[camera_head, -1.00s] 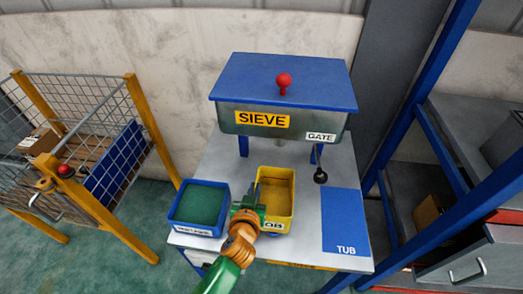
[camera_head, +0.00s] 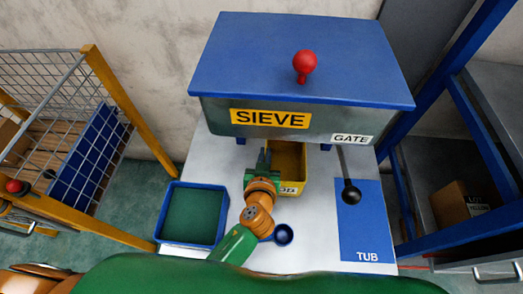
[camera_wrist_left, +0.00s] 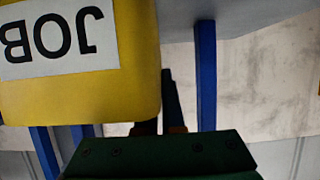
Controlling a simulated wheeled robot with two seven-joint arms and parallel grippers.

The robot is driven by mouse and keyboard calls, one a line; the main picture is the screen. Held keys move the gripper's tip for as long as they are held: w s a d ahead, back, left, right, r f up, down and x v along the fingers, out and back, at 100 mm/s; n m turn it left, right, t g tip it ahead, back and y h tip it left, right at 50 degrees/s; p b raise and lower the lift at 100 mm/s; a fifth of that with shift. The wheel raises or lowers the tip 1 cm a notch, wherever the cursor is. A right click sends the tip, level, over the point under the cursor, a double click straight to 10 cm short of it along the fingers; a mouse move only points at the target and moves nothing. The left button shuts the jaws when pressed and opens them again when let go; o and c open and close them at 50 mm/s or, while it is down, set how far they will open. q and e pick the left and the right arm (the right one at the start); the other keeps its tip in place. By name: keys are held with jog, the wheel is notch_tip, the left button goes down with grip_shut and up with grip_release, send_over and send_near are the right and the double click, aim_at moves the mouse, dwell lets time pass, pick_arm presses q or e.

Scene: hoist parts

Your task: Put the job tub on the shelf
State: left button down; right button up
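The yellow job tub (camera_head: 285,163) is partly under the front of the sieve, which hides its back part. Its JOB label is partly covered by my left gripper (camera_head: 264,158) in the head view. In the left wrist view, the tub's labelled front (camera_wrist_left: 90,85) fills the upper left, upside down. My left gripper (camera_wrist_left: 158,115) is at the tub's left wall. One dark finger shows outside the wall and the tub mostly hides the other; they look closed on it. Whether the tub touches the table cannot be told. My right gripper is out of view.
The sieve (camera_head: 270,117) has a blue lid with a red knob. A black-knobbed gate lever (camera_head: 350,190) hangs beside the tub. A blue TUB mat (camera_head: 363,235) is clear at right. A green-floored blue tray (camera_head: 193,213) and small blue cup (camera_head: 284,235) stand nearby. Shelving (camera_head: 490,150) is at far right.

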pick_arm(q)
jog(key=shift+w+a+f, duration=0.1)
jog(key=shift+w+a, duration=0.1)
jog(key=c, duration=1)
grip_release()
jog(key=shift+c, duration=0.2)
jog(key=shift+d, duration=0.2)
jog(key=shift+s+a, duration=0.1)
jog(key=shift+s, duration=0.05)
jog(key=v, duration=1.1)
jog(key=shift+s+r, duration=0.3)
